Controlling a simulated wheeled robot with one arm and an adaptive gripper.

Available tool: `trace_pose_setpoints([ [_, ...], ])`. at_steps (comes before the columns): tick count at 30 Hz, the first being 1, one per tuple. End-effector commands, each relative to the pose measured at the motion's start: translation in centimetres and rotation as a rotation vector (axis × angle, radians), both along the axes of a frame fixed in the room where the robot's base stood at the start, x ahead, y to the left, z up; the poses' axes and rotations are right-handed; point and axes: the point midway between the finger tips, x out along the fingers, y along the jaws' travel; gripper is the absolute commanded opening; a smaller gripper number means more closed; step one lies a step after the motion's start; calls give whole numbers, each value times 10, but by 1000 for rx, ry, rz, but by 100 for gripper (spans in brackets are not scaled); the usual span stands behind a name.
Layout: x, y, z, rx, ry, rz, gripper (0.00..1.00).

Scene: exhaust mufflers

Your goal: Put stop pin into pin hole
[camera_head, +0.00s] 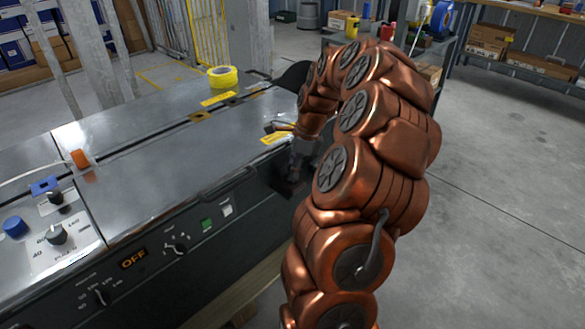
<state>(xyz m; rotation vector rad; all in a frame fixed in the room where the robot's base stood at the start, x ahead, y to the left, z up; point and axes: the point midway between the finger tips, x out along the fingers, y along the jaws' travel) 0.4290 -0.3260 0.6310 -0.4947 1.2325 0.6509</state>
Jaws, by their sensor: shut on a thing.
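My gripper (294,168) is at the end of my copper-coloured arm, pointing down by the right front edge of the grey machine (165,165). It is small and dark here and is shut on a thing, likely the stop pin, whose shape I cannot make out. I cannot pick out the pin hole for certain. A small dark and orange fitting (279,127) sits on the machine top just left of the wrist, behind a yellow label (277,138). My arm hides the machine's right end.
A yellow tape roll (222,76) lies at the machine's back edge. A control panel with knobs (55,238) and a blue button (15,226) is at the left. A handle (228,182) runs along the front. A workbench (448,60) stands behind; the floor at right is clear.

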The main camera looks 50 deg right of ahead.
Motion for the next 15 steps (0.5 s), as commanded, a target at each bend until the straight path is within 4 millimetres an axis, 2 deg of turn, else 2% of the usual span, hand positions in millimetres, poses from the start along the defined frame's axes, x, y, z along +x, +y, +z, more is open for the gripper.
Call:
trace_pose_setpoints([
  [15, 0, 0, -5, 0, 0, 0, 0],
])
